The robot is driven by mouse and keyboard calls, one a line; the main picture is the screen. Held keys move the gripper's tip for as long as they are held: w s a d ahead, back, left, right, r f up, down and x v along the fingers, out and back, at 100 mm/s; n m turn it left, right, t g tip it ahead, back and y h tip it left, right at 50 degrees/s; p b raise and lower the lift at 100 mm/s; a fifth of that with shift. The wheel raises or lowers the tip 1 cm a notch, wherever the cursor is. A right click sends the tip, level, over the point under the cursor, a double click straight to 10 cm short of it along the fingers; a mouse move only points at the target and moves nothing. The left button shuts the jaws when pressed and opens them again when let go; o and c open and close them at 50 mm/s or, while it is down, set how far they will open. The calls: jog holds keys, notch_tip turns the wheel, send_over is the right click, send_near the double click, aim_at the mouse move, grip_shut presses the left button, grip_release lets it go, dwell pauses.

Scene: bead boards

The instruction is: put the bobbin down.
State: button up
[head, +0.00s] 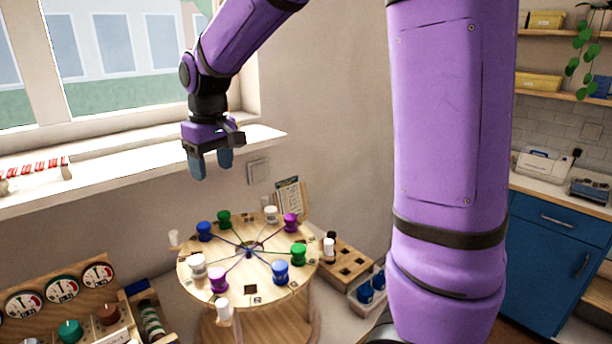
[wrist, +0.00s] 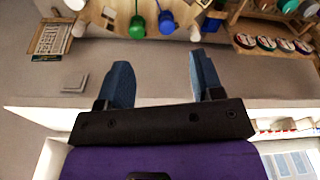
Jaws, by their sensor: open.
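My gripper (head: 211,163) is open and empty, raised above and behind the round wooden braiding board, close to the window sill. In the wrist view my gripper (wrist: 160,82) shows its two blue fingers spread with nothing between them. The round board (head: 236,289) carries several bobbins around its rim, with threads running to the centre hole. They include a green bobbin (head: 224,218), a blue bobbin (head: 205,231), a purple bobbin (head: 218,280) and a white bobbin (head: 198,265). In the wrist view a green bobbin (wrist: 137,27) and a blue bobbin (wrist: 166,22) hang at the board's edge. Which bobbin the task means, I cannot tell.
A wooden block with square holes (head: 352,268) stands right of the board, beside a bin of blue bobbins (head: 366,294). A panel with dials (head: 62,289) is at the lower left. The window sill (head: 120,172) runs behind my gripper. A small card (head: 289,196) stands behind the board.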

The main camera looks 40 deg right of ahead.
jog(key=s+d+r+m+t, duration=0.1)
jog(key=s+d+r+t, duration=0.1)
jog(key=s, duration=1)
jog(key=s+d+r+m+t, duration=0.2)
jog(key=s, duration=1.1)
jog(key=shift+s+d+r, duration=0.3)
jog(key=shift+d+r, duration=0.1)
